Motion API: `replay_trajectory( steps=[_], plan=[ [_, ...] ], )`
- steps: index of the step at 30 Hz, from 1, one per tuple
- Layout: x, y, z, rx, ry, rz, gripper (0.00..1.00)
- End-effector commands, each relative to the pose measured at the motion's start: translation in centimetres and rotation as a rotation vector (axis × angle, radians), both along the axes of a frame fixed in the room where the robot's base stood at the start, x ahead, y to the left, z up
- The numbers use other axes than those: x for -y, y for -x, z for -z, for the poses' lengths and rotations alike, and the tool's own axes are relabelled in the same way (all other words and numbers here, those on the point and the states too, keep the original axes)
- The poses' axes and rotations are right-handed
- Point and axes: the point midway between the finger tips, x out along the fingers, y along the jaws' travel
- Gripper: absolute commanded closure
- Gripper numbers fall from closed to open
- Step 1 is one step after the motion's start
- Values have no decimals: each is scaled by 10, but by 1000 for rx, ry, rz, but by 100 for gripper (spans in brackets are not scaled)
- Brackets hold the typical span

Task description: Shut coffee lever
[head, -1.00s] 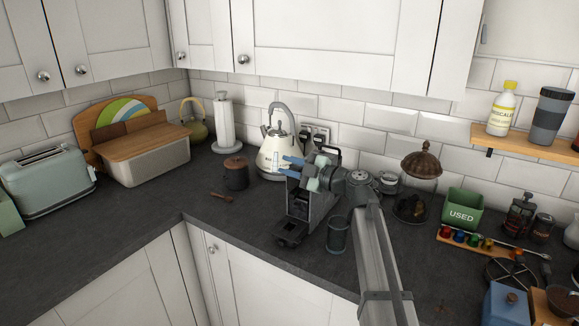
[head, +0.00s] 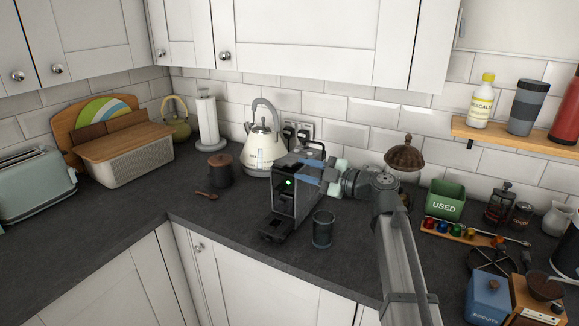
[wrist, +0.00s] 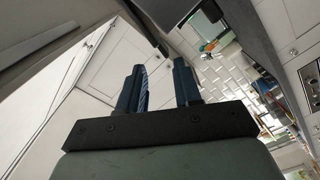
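The coffee machine (head: 285,207) stands on the worktop, a grey and dark box with a green light on its front and a drip tray. A dark loop-shaped handle, seemingly the lever (head: 315,146), shows at its top back; my gripper partly hides this area, so I cannot tell the lever's exact angle. My gripper (head: 305,168) is over the top of the machine, its blue fingers pointing left. The wrist view also shows my gripper (wrist: 160,82), its two dark blue fingers apart with nothing between them. I cannot tell whether it touches the machine.
A dark glass cup (head: 322,230) stands just right of the machine. A green bin (head: 446,200) and capsule rack (head: 460,232) stand right. The front-left worktop is clear.

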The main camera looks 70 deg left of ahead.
Motion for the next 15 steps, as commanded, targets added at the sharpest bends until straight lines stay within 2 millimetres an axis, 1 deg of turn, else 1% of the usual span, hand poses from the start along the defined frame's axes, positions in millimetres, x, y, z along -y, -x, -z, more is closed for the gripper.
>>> replay_trajectory(
  steps=[1,6,10,15],
  plan=[
    [7,-6,0,0,0,1,66],
    [20,-20,0,0,0,1,66],
    [25,-25,0,0,0,1,66],
    [27,-27,0,1,1,-1,66]
  ],
)
